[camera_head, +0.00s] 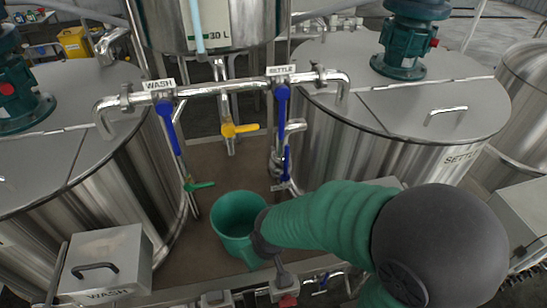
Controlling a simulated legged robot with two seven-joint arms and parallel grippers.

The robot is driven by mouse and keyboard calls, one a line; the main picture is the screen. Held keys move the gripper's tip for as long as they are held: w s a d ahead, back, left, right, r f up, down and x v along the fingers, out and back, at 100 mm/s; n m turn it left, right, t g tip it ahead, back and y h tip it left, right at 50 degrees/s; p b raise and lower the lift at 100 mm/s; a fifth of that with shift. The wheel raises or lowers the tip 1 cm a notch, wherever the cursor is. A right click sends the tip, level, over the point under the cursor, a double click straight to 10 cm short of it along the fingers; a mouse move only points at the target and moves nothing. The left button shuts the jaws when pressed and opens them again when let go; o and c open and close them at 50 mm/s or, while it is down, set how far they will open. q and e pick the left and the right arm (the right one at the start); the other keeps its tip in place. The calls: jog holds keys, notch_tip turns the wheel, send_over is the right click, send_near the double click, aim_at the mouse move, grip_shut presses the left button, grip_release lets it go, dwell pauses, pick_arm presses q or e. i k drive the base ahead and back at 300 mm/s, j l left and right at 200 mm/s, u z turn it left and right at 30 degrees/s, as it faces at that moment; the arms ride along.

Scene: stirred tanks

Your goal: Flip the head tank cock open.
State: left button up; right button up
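The head tank (222,30), a steel vessel marked 30 L, stands at the top centre. A cock with a yellow lever (241,129) sits on the vertical pipe below it. The lever points right, roughly crosswise to the pipe. A green jug (233,212) stands open-topped below the cock on the brown deck. My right arm, in a green sleeve, comes in from the right. Its dark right gripper (265,243) is at the jug's right side, well below the yellow lever. Its fingers are mostly hidden, so I cannot tell their opening or grip. My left gripper is not in view.
A steel pipe labelled WASH and SETTLE (222,88) crosses above, with blue levers (168,122) hanging at both ends. A green lever (199,186) is lower left. Large tanks (75,130) flank both sides. The space left of the yellow lever is open.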

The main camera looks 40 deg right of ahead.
aim_at(228, 130)
jog(key=k+l+z, duration=0.1)
jog(key=z, duration=0.65)
jog(key=k+l, duration=0.05)
jog(key=k, duration=0.05)
